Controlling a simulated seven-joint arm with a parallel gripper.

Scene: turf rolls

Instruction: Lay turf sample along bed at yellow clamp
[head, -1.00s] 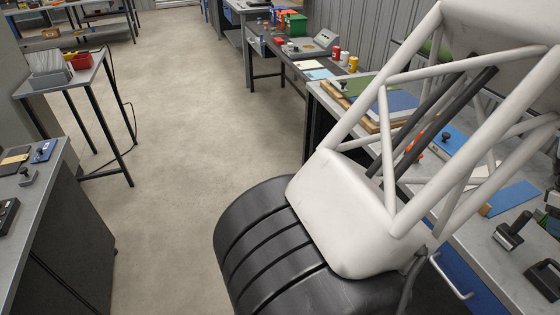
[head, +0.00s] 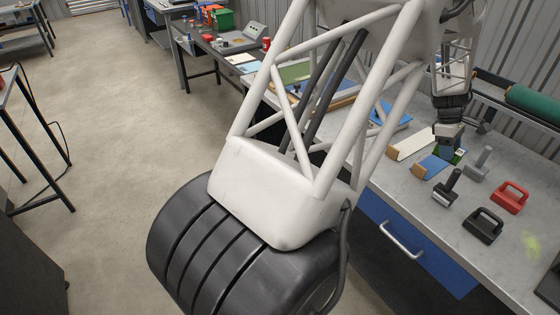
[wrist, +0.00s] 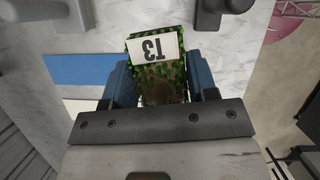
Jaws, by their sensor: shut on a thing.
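My gripper (head: 447,152) is low over the grey workbench on the right side of the head view. In the wrist view its two blue fingers (wrist: 158,82) are shut on a green turf sample (wrist: 142,78). A small green part of the sample (head: 459,156) shows beside the fingers in the head view. A blue strip with a wooden end (head: 433,167) and a white strip (head: 411,146) lie on the bench near the gripper. I cannot make out a yellow clamp, nor tell which strip is the bed.
A black-handled tool (head: 447,187), a grey tool (head: 479,164), a black handled block (head: 483,226) and a red one (head: 509,198) stand near the gripper. A green roll (head: 533,104) lies behind. Bare bench (head: 470,262) shows at the front right.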

